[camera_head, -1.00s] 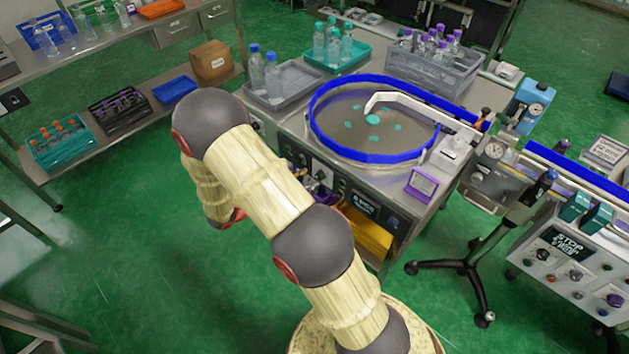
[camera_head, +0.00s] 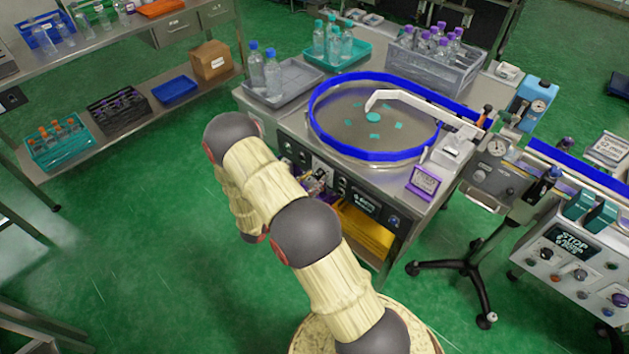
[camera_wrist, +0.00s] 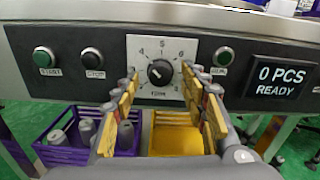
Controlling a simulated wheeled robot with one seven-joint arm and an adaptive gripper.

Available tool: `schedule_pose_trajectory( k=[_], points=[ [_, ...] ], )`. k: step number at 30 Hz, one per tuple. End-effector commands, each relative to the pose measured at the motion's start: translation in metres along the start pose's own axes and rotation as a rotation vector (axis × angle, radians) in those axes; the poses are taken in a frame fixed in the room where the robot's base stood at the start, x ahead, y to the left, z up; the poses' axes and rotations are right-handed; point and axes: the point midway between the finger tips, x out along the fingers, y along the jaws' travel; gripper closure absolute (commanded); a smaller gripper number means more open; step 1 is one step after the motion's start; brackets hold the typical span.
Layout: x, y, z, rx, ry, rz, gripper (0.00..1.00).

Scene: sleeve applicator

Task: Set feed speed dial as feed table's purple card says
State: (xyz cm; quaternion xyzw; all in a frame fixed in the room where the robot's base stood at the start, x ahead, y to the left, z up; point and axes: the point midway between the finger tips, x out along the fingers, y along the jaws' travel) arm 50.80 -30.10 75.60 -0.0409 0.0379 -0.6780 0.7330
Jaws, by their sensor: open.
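The feed speed dial (camera_wrist: 160,72) is a round black knob on a white numbered plate, in the middle of the wrist view. A pale mark shows on the knob, but its exact setting is too small to read. My gripper (camera_wrist: 160,80) is open, one finger on each side of the dial plate; contact with the knob cannot be told. In the head view my gripper (camera_head: 316,182) is at the front panel of the feed table (camera_head: 270,122). The purple card (camera_head: 424,181) stands on the table's front right corner; its text is too small to read.
A green START button (camera_wrist: 43,57), a black STOP button (camera_wrist: 92,58) and another green button (camera_wrist: 223,56) flank the dial. A display (camera_wrist: 283,81) reads 0 PCS READY. Below are a purple crate (camera_wrist: 62,150) and a yellow bin (camera_wrist: 178,141). A wheeled stand (camera_head: 470,265) is at right.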

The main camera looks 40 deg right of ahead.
Motion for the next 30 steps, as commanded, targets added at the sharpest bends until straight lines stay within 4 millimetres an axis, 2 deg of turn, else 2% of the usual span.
schedule_pose_trajectory(
  k=[4, 12, 30],
  points=[
    [0.0088, -0.0004, -0.0003, 0.000, 0.000, -0.001, 0.57],
    [0.0099, -0.0003, 0.0003, 0.000, 0.000, 0.000, 0.57],
    [0.0096, -0.0003, 0.0002, 0.000, 0.000, 0.000, 0.91]
  ],
)
